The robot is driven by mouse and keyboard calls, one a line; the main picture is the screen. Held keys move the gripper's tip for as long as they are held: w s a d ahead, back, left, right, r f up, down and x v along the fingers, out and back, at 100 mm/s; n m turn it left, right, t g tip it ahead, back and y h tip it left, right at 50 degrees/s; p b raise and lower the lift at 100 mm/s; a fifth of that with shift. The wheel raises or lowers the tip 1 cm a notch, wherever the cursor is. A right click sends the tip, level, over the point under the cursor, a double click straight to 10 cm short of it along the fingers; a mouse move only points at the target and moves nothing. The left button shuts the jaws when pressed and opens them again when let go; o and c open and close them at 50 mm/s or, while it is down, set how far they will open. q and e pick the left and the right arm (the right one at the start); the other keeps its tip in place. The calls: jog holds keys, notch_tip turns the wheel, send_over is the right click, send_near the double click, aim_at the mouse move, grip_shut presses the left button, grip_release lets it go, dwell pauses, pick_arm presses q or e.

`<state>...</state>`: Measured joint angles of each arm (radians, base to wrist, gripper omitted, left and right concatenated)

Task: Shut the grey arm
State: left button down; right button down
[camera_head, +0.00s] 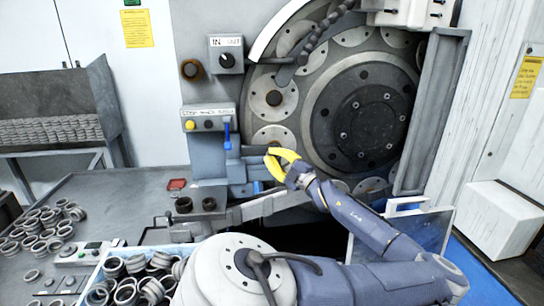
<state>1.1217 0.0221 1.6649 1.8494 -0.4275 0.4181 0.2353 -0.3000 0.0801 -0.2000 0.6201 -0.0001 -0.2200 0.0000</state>
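A grey arm-like bar (262,206) runs across the lower front of the grinder, below the blue-grey slide block; I cannot be sure it is the arm the task names. My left gripper (267,154) has yellow fingers. Its fingertips come close together in front of the grinder, beside the blue-grey block (236,170) and above the bar. It looks shut, with nothing visible between the fingers. Whether it touches the machine cannot be told. My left arm hides part of the bar's right end and the machine's lower front. My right gripper is out of view.
The large round grinding wheel (362,118) stands behind the gripper. A grey door (432,115) is at its right and a clear panel (425,232) below. A control panel with a yellow button (189,125) is at the left. Metal rings (35,228) cover the table's left; a crate of rings stands in front.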

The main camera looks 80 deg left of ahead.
pick_arm(q)
jog(key=shift+w, duration=0.2)
jog(key=shift+s+d+r, duration=0.4)
jog(key=shift+s+d, duration=0.15)
jog(key=shift+d, duration=0.05)
jog(key=shift+s+d+r, duration=0.4)
jog(key=shift+s+d, duration=0.15)
jog(key=shift+d, duration=0.25)
jog(key=w+f, duration=0.2)
jog(key=w, duration=0.7)
jog(key=shift+d+f, duration=0.25)
jog(key=shift+d, duration=0.05)
